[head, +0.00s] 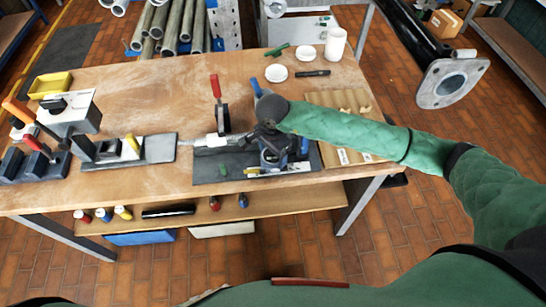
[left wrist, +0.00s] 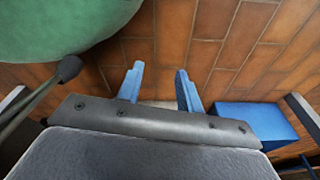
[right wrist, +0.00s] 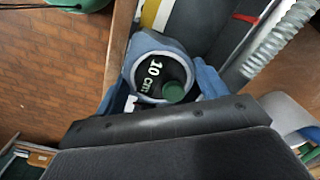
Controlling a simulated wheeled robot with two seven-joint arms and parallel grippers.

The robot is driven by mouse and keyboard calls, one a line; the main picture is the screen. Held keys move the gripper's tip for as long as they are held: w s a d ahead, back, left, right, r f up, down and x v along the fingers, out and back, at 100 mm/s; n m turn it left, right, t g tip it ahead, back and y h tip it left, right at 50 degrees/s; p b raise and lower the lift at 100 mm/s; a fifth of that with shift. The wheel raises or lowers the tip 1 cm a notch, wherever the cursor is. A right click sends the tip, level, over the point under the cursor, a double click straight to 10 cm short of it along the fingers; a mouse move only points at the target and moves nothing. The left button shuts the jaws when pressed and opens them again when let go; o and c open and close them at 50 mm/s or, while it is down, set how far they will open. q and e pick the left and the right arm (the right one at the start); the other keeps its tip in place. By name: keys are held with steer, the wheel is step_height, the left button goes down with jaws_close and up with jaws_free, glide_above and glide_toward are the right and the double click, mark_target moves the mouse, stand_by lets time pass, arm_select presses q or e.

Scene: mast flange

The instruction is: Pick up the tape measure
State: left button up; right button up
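A round grey-blue case with a dark face marked "10 cm" and a green disc (right wrist: 160,75), which looks like the tape measure, lies between the two blue fingers of my right gripper (right wrist: 163,85) in the right wrist view. The fingers stand on both sides of it; whether they press on it I cannot tell. In the head view my right gripper (head: 285,155) is over the dark mat (head: 210,170) on the workbench and hides most of what is under it. My left gripper (left wrist: 159,75) is open and empty over the brick floor in the left wrist view.
The wooden bench (head: 170,85) carries a red-handled tool (head: 216,90), a grey plate (head: 155,150), a ribbed wooden board (head: 340,100), white lids (head: 276,73) and a white cup (head: 335,43).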

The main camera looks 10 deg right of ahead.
steer(key=c, duration=0.4)
arm_select(q)
steer(key=shift+w, duration=0.1)
arm_select(e)
steer(key=shift+c, duration=0.2)
arm_select(q)
steer(key=shift+f, duration=0.15)
arm_select(e)
steer(key=shift+r, duration=0.15)
